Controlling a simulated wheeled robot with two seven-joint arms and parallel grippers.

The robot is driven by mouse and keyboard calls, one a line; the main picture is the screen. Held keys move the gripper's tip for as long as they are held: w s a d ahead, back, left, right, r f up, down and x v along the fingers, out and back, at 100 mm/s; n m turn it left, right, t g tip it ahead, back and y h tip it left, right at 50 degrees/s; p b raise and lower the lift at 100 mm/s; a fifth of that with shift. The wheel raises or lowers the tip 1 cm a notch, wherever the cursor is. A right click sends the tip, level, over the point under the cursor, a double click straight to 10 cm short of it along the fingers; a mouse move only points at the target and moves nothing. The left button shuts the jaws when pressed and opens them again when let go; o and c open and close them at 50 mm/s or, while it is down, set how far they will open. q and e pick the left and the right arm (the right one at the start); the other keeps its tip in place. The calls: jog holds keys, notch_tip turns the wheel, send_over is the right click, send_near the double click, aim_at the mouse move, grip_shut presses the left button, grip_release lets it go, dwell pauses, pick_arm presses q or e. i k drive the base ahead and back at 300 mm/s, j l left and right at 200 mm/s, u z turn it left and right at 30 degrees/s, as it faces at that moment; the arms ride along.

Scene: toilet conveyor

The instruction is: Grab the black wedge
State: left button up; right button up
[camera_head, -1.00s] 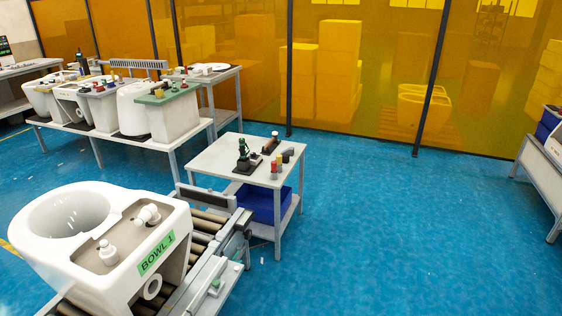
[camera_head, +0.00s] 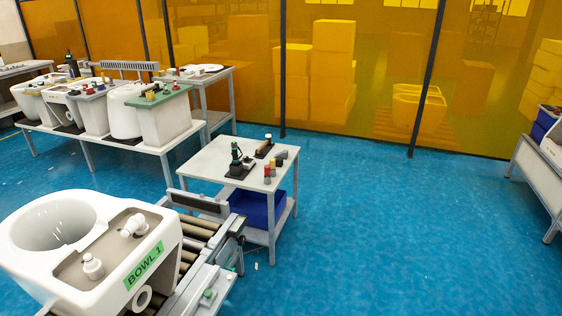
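Several small items stand on the small grey table (camera_head: 210,162) in the middle. A dark green and black tool (camera_head: 236,160) stands on a black base at its left. A dark block-like piece (camera_head: 281,156) stands at the right, beside red and yellow pieces. A flat black piece (camera_head: 264,149) lies at the back. They are too small for me to tell which is the black wedge. Neither of my grippers is in view.
A white toilet bowl (camera_head: 30,262) labelled BOWL 1 sits on a roller conveyor (camera_head: 190,265) at front left. A blue bin (camera_head: 255,207) is under the small table. A long table (camera_head: 172,148) with toilet parts stands behind. Blue floor is clear to the right.

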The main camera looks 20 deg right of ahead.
aim_at(279, 160)
jog(key=i+l+z, duration=0.3)
jog(key=i+z, duration=0.15)
jog(key=i, duration=0.2)
jog(key=i+l+z, duration=0.1)
jog(key=i+z, duration=0.35)
jog(key=i, duration=1)
jog(key=i+u, duration=0.15)
jog(key=i, duration=0.4)
jog(key=i+l+u, duration=0.2)
jog(key=i, duration=0.3)
